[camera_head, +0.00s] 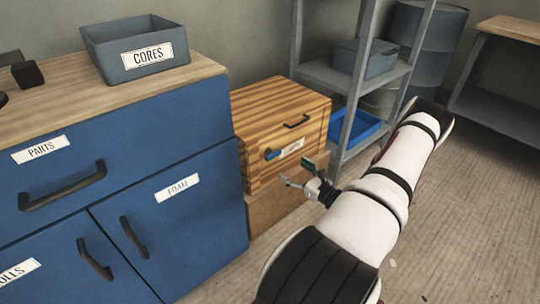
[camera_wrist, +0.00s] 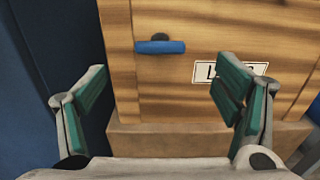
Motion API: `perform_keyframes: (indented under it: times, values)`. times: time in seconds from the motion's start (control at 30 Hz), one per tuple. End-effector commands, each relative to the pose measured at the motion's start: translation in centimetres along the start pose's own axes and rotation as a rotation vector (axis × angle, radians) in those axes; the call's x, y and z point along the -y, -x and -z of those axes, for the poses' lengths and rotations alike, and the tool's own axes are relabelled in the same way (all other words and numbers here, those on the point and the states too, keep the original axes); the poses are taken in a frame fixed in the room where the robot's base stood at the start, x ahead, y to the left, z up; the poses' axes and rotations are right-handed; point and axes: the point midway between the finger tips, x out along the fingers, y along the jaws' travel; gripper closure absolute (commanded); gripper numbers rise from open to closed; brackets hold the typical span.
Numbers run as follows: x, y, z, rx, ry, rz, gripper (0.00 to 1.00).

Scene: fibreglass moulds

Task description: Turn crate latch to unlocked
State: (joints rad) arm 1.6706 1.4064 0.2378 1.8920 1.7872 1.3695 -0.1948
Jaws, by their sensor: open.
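The wooden crate (camera_head: 262,110) stands right of the blue cabinet, on a brown box. Its latch, a blue bar (camera_head: 272,154), is on the crate's front face, left of a label. In the wrist view the latch (camera_wrist: 160,47) lies about level, with a dark pivot behind it. My gripper (camera_head: 298,173) is open and empty in front of the crate. In the wrist view its green-padded fingers (camera_wrist: 163,88) are spread wide, with the latch ahead and above, between them in the picture. The fingers look apart from the latch. The right finger covers part of the label.
The blue cabinet (camera_head: 165,131) with dark handles stands close on the left, carrying a grey bin (camera_head: 137,49) labelled CORES. A metal shelf (camera_head: 348,75) with a blue tray (camera_head: 358,131) stands behind right. The floor (camera_head: 455,215) at right is mostly clear.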

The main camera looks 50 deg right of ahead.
Motion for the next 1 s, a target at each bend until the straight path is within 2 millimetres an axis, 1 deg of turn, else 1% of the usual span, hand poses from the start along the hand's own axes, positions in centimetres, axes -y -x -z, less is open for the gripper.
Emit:
perform_keyframes:
  times: [0.03,0.3,0.5,0.7,1.0]
  values:
    - [-0.1,-1.0,0.1,0.003,0.001,-0.004,0.17]
    - [-0.2,-6.4,0.1,0.003,0.002,-0.005,0.17]
    - [-0.1,-9.6,0.1,0.001,0.002,-0.004,0.17]
    - [-0.1,-11.3,0.0,0.001,0.001,-0.003,0.17]
    - [-0.1,-11.6,-0.1,0.001,0.0,-0.003,0.17]
